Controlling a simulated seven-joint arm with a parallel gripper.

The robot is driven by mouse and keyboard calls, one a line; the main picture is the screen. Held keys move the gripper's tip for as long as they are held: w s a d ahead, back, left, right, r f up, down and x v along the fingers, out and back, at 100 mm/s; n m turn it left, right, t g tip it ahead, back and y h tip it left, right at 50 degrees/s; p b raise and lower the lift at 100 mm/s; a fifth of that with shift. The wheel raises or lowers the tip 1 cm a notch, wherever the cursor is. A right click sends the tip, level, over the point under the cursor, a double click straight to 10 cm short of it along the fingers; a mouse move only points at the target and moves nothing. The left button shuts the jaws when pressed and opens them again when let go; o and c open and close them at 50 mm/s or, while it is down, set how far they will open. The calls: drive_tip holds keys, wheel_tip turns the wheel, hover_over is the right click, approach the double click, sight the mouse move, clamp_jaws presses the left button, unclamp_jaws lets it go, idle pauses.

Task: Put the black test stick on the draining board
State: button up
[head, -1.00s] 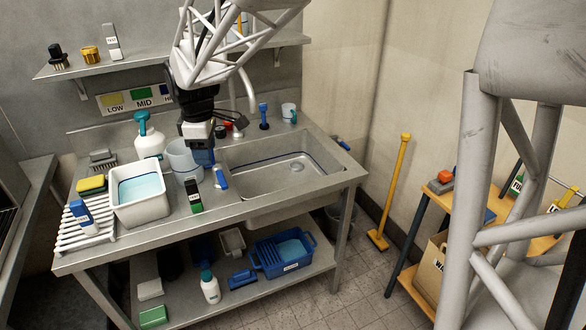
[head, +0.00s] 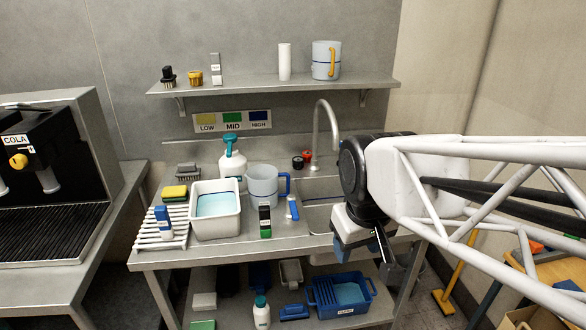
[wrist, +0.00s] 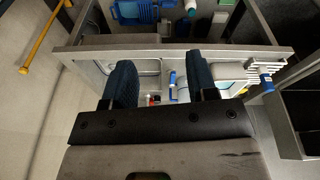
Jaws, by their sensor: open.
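The black test stick (head: 265,218), with a white label and a green lower end, stands on the steel counter between the white tub and the sink. The draining board (head: 178,238) is a white slatted rack at the counter's left front. A blue-and-white stick (head: 163,224) is on it. My gripper (head: 378,262) is to the right of the black stick, near the sink's right front, apart from it. In the wrist view its two dark fingers (wrist: 164,85) are spread, with nothing held between them. I cannot make out the black stick in that view.
A white tub (head: 216,228) with bluish liquid, a measuring jug (head: 264,184) and a blue-handled item (head: 293,208) stand close around the stick. A yellow-green sponge (head: 175,192) lies behind the rack. The tap (head: 327,130) arches over the sink.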

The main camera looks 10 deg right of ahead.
drive_tip(key=s, duration=0.1)
drive_tip(key=s+f+m, duration=0.1)
drive_tip(key=s, duration=0.1)
drive_tip(key=s+d+m, duration=0.1)
drive_tip(key=s, duration=0.1)
drive_tip(key=shift+f, duration=0.2)
idle(1.1)
